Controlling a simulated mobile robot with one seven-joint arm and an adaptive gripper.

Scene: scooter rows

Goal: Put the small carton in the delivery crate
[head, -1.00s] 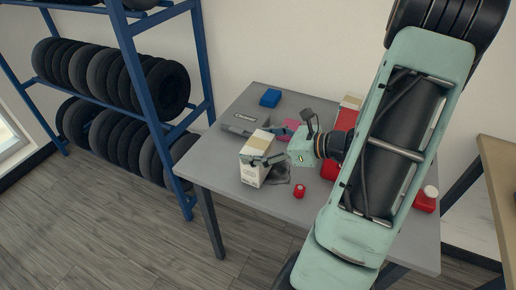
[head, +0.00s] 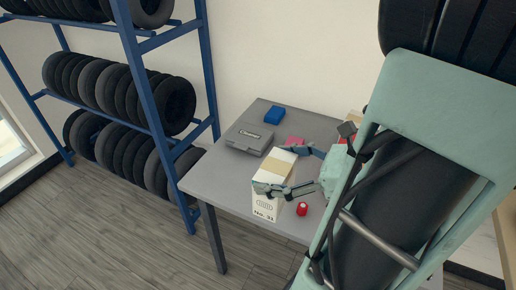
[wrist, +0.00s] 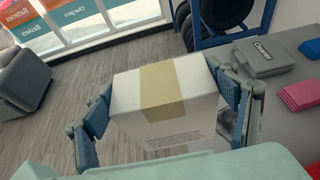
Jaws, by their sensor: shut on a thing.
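The small carton (head: 266,205) is white with a tan tape strip and "No. 31" printed on its lower front. My gripper (head: 285,170) is shut on it, with one finger on its near side and the other at its far side. In the wrist view the carton (wrist: 190,115) sits upright between both fingers of my gripper (wrist: 168,115). In the head view it appears in front of the table's near-left part; I cannot tell the gap beneath it. I cannot make out a delivery crate in these frames.
The grey table (head: 205,182) bears a grey case (head: 248,138), a blue block (head: 274,115), a pink item (wrist: 300,93) and a small red can (head: 302,209). A blue rack (head: 150,85) of tyres stands left. My arm hides the table's right side. Floor (head: 120,235) is clear in front.

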